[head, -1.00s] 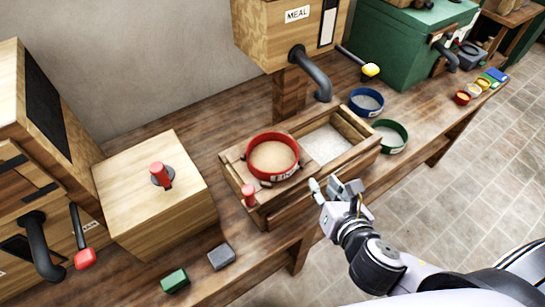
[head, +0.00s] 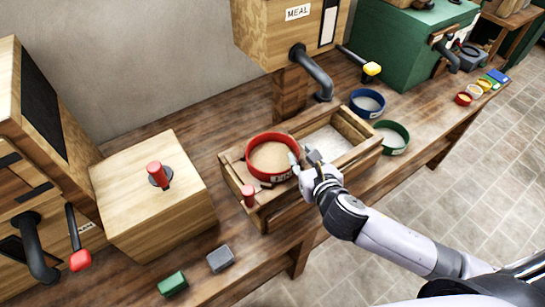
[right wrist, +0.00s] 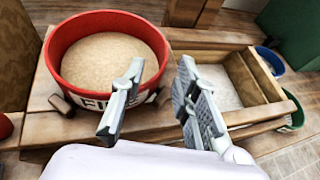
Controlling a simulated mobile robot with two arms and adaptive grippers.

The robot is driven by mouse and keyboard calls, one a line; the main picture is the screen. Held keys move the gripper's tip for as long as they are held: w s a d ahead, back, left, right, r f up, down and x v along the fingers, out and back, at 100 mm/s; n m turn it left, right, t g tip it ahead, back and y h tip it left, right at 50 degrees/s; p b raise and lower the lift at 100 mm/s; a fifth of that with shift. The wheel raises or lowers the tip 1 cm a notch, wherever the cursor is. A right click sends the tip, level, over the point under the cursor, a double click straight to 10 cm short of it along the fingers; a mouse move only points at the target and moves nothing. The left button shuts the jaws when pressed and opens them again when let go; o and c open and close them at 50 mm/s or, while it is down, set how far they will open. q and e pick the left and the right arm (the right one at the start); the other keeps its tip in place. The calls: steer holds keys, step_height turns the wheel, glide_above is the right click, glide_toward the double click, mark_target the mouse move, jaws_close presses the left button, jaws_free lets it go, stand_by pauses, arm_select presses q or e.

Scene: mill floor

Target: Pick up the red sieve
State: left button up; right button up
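The red sieve (head: 272,156) holds tan meal and rests on the left part of a wooden box (head: 225,172) on the bench. In the right wrist view the red sieve (right wrist: 72,58) shows a partly hidden label on its front. My right gripper (head: 302,160) is at the sieve's right front side. In the right wrist view my right gripper (right wrist: 155,95) is open, with its left finger in front of the sieve's right wall and its right finger over the box's open compartment. Nothing is between the fingers; I cannot tell whether the left finger touches the sieve. My left gripper is not in view.
A blue sieve (head: 367,103) and a green sieve (head: 392,136) stand right of the box. A red knob (head: 249,195) rises at the box's front left. A meal spout (head: 313,75) hangs behind. Green (head: 173,284) and grey (head: 220,258) blocks lie at front left.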

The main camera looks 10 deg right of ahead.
mark_target(296, 147)
steer(key=x, duration=0.1)
steer(key=p+x, duration=0.1)
steer(key=x, duration=0.2)
steer(key=shift+w+d+r, duration=0.15)
steer(key=shift+w+r, duration=0.05)
steer(key=shift+w, duration=0.1)
steer(key=shift+w+f, duration=0.25)
steer(key=shift+w, duration=0.15)
steer(key=shift+s, duration=0.1)
jaws_close()
steer(key=shift+r, duration=0.1)
